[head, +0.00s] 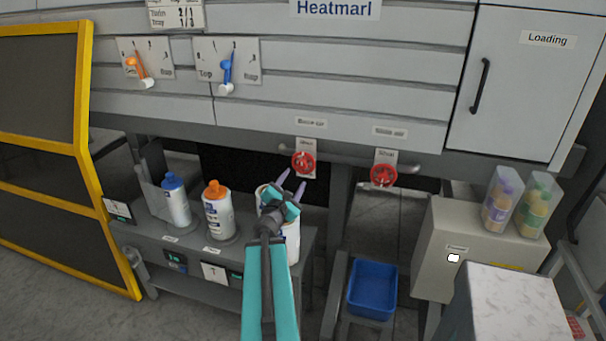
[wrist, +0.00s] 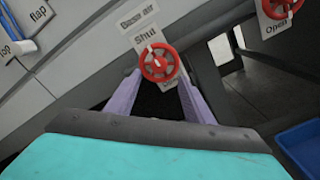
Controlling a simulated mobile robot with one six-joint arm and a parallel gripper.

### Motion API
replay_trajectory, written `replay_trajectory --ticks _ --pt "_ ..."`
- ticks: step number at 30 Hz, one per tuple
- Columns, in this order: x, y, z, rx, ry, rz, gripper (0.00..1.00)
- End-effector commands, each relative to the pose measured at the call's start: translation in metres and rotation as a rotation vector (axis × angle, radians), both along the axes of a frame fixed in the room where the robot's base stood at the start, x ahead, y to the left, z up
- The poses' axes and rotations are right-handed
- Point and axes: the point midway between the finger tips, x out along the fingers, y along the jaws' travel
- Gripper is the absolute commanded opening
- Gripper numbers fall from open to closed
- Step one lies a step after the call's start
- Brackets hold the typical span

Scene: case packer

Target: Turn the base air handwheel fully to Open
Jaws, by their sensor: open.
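The base air handwheel (head: 303,163) is a small red spoked wheel on a white plate below the "Base air" label (head: 311,123). In the wrist view the handwheel (wrist: 158,63) shows a white mark near its top, and its plate reads "Shut" above the wheel. My gripper (head: 292,182) is open, its two purple fingers pointing at the wheel from just below in the head view. In the wrist view the fingers (wrist: 158,88) stand to either side of the wheel's lower part. I cannot tell whether they touch it.
A second red handwheel (head: 383,176) is to the right, on a plate under its own label. A grey rail runs behind both wheels. Bottles (head: 218,212) stand on the shelf at left. A blue bin (head: 372,289) sits low at right beside a grey cabinet (head: 440,235).

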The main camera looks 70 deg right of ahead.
Motion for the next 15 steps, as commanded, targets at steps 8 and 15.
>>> replay_trajectory --ticks 8,15 --pt "0.008 -0.017 0.002 -0.001 0.001 0.011 0.48" --pt "0.01 -0.036 0.002 -0.001 0.001 0.012 0.48"
